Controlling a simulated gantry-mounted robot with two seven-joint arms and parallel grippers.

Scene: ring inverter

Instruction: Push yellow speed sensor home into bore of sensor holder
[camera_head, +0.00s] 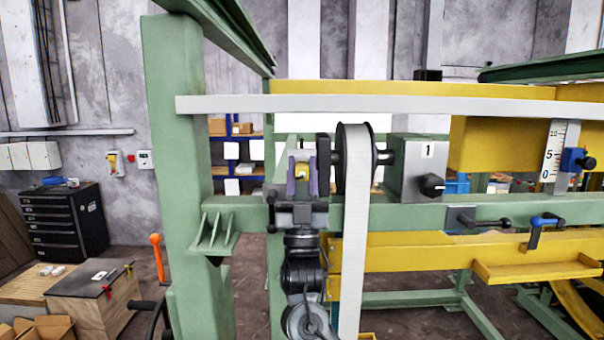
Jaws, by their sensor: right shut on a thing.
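My right gripper (302,165) is upright in the middle of the camera_head view, with its arm coming up from below. Its two purple fingers are shut on the yellow speed sensor (301,175), of which a small yellow part shows between them. A dark upright bracket (323,150) stands just right of the fingers, beside the black pulley; I cannot tell for sure if it is the sensor holder. The bore is not visible, and I cannot tell whether the sensor touches or sits in it. My left gripper is not in view.
A black pulley (345,160) carries a white belt (355,240) that hangs close right of my right arm. A grey box marked 1 (418,168) has a black knob. A green post (172,150) stands left, and a pale rail (400,105) crosses above the gripper.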

